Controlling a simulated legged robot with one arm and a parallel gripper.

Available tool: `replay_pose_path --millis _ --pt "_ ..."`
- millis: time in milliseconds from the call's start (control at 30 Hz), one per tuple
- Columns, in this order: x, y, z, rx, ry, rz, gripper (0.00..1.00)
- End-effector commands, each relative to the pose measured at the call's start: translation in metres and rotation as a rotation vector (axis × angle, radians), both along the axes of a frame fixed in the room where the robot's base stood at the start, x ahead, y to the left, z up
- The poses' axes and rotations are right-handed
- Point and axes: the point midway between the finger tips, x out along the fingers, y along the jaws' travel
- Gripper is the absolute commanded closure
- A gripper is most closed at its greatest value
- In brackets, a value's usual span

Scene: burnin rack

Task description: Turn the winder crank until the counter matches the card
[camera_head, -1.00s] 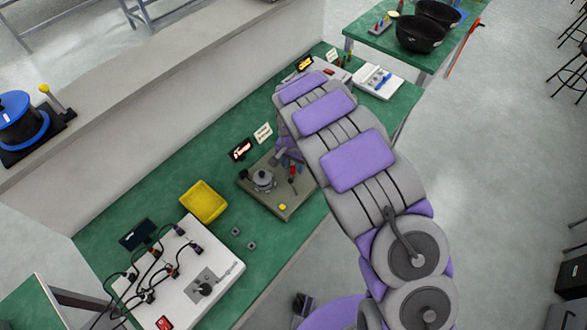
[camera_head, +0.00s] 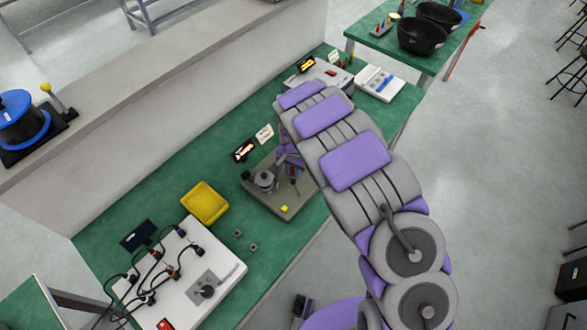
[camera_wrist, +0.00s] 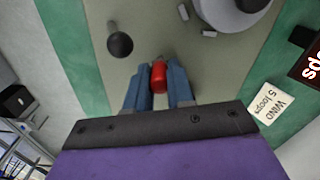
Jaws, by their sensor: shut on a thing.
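The winder (camera_head: 265,181) stands on a grey-green base plate (camera_head: 273,207) at mid-bench in the head view. In the wrist view its grey drum (camera_wrist: 238,14) shows at the top edge. My gripper (camera_wrist: 159,82) is shut on the red crank handle (camera_wrist: 158,75), one blue finger on each side. In the head view my arm partly covers the gripper (camera_head: 289,160) and crank. The white card (camera_wrist: 273,103) reads "WIND 5 loops"; it also stands behind the winder in the head view (camera_head: 265,132). The dark counter (camera_head: 243,150) stands beside it; its number is unreadable.
A black round knob (camera_wrist: 120,45) stands on the plate left of the handle. A yellow tray (camera_head: 204,203) and a white cable panel (camera_head: 187,280) lie left of the winder. White devices (camera_head: 380,83) stand farther along the green bench. A grey partition (camera_head: 150,95) runs behind.

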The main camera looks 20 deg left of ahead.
Motion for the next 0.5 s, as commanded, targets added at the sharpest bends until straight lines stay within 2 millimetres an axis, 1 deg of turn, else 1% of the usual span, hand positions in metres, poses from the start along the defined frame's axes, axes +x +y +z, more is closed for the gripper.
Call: replay_pose_path --millis 33,67,100,500 --pt "0.0005 -0.0004 0.0002 0.002 -0.001 0.0 0.96" --pt "0.0006 -0.0009 0.0004 0.002 -0.001 0.0 0.99" --pt "0.0008 -0.0013 0.0006 0.003 -0.001 0.0 1.0" --pt "0.0002 -0.0017 0.0013 0.003 -0.001 -0.002 1.0"
